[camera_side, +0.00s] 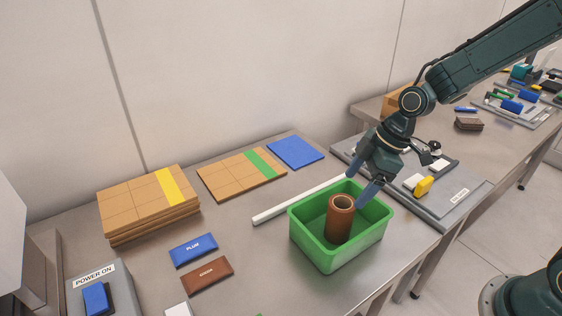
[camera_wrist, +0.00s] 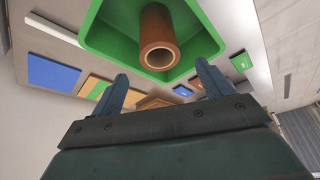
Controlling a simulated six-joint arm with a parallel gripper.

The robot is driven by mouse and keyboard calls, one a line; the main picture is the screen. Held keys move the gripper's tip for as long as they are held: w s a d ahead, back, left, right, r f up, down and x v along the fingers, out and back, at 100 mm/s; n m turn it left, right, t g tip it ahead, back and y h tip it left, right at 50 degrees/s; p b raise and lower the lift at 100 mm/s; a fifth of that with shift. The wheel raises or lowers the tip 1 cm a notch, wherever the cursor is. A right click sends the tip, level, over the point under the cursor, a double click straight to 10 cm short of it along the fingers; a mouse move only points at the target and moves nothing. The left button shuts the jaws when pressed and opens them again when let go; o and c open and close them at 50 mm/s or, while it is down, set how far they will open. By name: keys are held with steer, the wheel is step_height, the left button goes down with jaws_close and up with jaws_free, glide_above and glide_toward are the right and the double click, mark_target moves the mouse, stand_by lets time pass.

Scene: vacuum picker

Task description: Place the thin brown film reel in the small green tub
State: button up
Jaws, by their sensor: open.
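The brown film reel (camera_side: 340,219), a hollow cylinder, stands upright inside the green tub (camera_side: 306,250) in the side view. In the wrist view, the reel (camera_wrist: 158,40) shows its open end within the green tub (camera_wrist: 97,36). My gripper (camera_side: 368,194) is above the tub's right part, beside the reel and apart from it. In the wrist view, the two blue fingers of my gripper (camera_wrist: 163,82) are spread with nothing between them. The reel's lower end is partly hidden by the tub's front wall in the side view.
A white bar (camera_side: 297,201) lies behind the tub. A grey board (camera_side: 455,206) with a yellow piece (camera_side: 423,187) is to the right.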

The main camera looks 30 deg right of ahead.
steer(key=shift+v, duration=1.3)
steer(key=shift+s, duration=0.1)
steer(key=s+d+r+m+t+h, duration=0.1)
steer(key=s+d+r+m, duration=0.1)
steer(key=s+r+m, duration=0.3)
steer(key=s+d+r+m+t+h, duration=0.2)
steer(key=s+r+m, duration=0.4)
steer(key=s, duration=0.8)
step_height(320, 180, up, 3)
steer(key=shift+s+d+f+h, duration=0.1)
steer(key=shift+s+d+h, duration=0.2)
steer(key=shift+d, duration=0.2)
steer(key=shift+w, duration=0.1)
